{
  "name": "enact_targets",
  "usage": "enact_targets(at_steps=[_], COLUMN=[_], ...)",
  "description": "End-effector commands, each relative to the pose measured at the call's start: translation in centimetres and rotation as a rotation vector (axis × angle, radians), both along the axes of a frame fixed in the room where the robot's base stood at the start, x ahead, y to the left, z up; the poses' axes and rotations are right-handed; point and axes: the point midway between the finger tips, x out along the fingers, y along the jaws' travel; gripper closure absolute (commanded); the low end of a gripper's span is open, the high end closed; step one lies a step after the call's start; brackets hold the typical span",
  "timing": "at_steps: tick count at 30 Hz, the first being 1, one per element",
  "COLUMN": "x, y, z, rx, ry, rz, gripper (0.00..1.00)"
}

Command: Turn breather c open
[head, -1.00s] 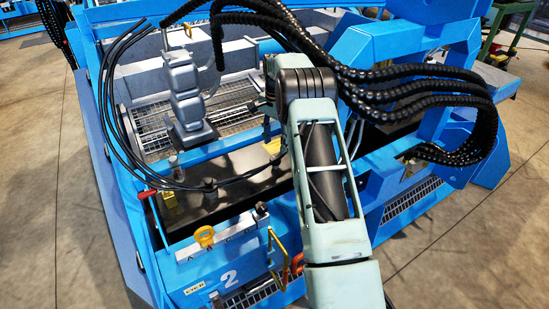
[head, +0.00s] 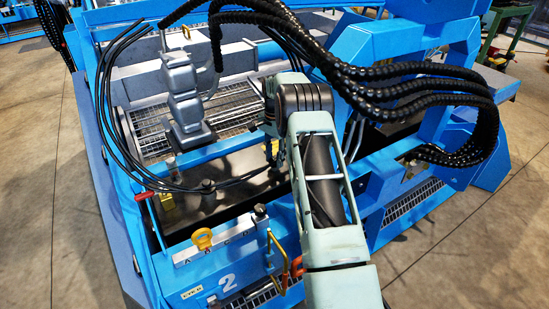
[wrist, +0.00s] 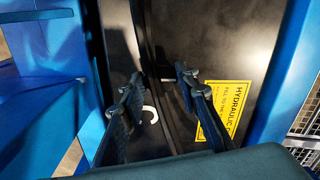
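My gripper (wrist: 160,82) shows in the wrist view with its two dark fingers apart. I see nothing held between them. A white letter C (wrist: 150,114) is marked on the dark tank top (wrist: 205,55) below, close to the left finger. I cannot make out breather c itself there; the fingers and shadow cover part of the surface. Grey posts (head: 208,190) stand on the dark top left of my arm, but I cannot tell which letter belongs to each.
A yellow hydraulic label (wrist: 222,108) lies by the right finger. Blue frame walls flank the tank top. In the head view, black hoses (head: 420,88) loop over my arm. A yellow handle (head: 202,238) and a lettered white strip (head: 215,244) are on the front panel.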

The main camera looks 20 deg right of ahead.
Motion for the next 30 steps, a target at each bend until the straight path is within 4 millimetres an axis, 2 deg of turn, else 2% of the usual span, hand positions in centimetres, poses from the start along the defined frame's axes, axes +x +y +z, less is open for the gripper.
enact_targets(at_steps=[1, 5, 17, 30], x=[0.02, 0.03, 0.03, 0.01], y=[0.01, 0.01, 0.03, 0.06], z=[0.02, 0.03, 0.18, 0.18], rx=[0.000, 0.000, 0.000, 0.001], ry=[-0.001, -0.001, -0.001, 0.000], rz=[0.000, 0.000, 0.089, 0.460], gripper=[0.83, 0.95, 0.95, 0.95])
